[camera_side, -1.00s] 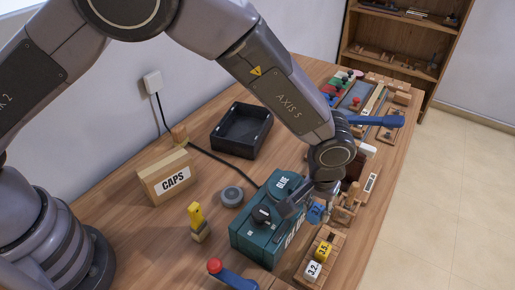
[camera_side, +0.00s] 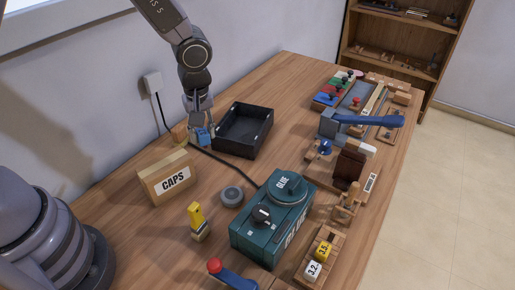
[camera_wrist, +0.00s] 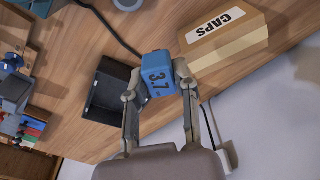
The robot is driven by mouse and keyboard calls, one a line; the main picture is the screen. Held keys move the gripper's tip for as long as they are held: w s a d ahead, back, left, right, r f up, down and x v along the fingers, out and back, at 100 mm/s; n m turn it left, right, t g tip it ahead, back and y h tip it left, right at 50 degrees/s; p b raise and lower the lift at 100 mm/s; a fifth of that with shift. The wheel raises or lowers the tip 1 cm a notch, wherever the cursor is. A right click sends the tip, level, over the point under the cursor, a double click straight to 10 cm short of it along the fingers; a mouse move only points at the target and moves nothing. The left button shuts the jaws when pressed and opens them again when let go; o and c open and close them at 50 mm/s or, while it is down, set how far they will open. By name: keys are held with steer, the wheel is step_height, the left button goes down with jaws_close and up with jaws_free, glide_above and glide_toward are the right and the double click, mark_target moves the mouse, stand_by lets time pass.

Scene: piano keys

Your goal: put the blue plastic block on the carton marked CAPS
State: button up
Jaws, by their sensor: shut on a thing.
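The blue plastic block (camera_side: 203,137) hangs in my gripper (camera_side: 199,124), which is shut on it. The carton marked CAPS (camera_side: 168,178) stands on the table, in front and to the left of my gripper in the side view. In the wrist view the carton (camera_wrist: 226,36) is at the upper right, apart from the block. The carton's top is bare.
A black open tray (camera_side: 243,131) stands just right of my gripper. A teal GLUE box (camera_side: 262,235), a grey round thing (camera_side: 231,195) and a yellow-topped piece (camera_side: 197,220) stand further forward. A black cable crosses the table from the wall socket (camera_side: 153,82).

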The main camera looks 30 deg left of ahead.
mark_target(171, 155)
steer(key=a+f+n, duration=0.1)
steer(key=a+n, duration=0.1)
steer(key=a, duration=0.1)
steer(key=s+a+n, duration=0.1)
steer(key=a+n, duration=0.1)
steer(key=a, duration=0.2)
steer(key=s+a+f+n, duration=0.1)
steer(key=a+n, duration=0.1)
steer(key=a, duration=0.1)
steer(key=shift+a+f+g, duration=0.2)
steer(key=shift+f+g, duration=0.1)
steer(key=shift+f, duration=2.05)
steer(key=shift+f, duration=0.1)
steer(key=o, duration=0.9)
